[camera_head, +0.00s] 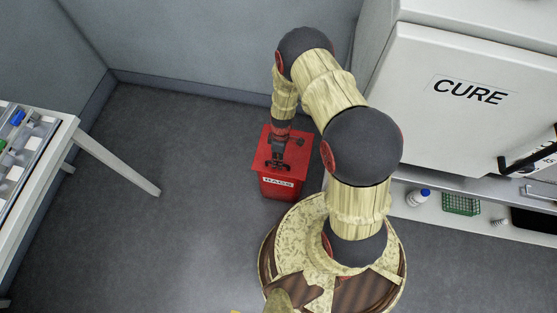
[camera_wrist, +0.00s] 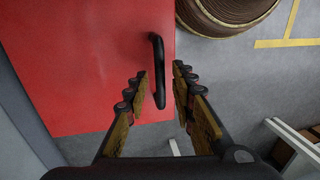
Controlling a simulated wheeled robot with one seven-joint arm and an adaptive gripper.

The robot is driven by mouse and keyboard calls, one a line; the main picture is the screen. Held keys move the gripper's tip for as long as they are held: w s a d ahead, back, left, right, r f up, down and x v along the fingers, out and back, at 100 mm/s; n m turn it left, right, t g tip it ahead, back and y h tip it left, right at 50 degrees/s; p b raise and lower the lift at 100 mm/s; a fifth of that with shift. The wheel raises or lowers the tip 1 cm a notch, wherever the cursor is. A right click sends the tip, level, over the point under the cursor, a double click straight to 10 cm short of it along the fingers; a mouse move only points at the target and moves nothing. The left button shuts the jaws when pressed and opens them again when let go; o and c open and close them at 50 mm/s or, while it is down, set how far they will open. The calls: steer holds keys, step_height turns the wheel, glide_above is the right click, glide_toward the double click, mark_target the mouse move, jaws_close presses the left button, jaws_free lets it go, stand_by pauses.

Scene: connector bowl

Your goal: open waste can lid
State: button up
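The red waste can (camera_head: 281,191), labelled RAGS, stands on the floor. Its flat red lid (camera_wrist: 75,60) is down and fills the left part of the wrist view. A black bar handle (camera_wrist: 157,50) sits on the lid near its edge. My gripper (camera_head: 277,163) points down over the can in the head view. In the wrist view my gripper (camera_wrist: 161,76) is open, with one finger on each side of the handle's near end. I see gaps between the fingers and the handle, and no clear contact. The arm hides part of the lid in the head view.
A white cabinet marked CURE (camera_head: 420,100) stands at the right above a shelf (camera_head: 415,207) with a bottle (camera_head: 418,197) and a green basket (camera_head: 461,204). A white table (camera_head: 62,133) is at the left. The floor between the table and can is clear.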

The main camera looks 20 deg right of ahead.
jaws_close()
stand_by(0.7)
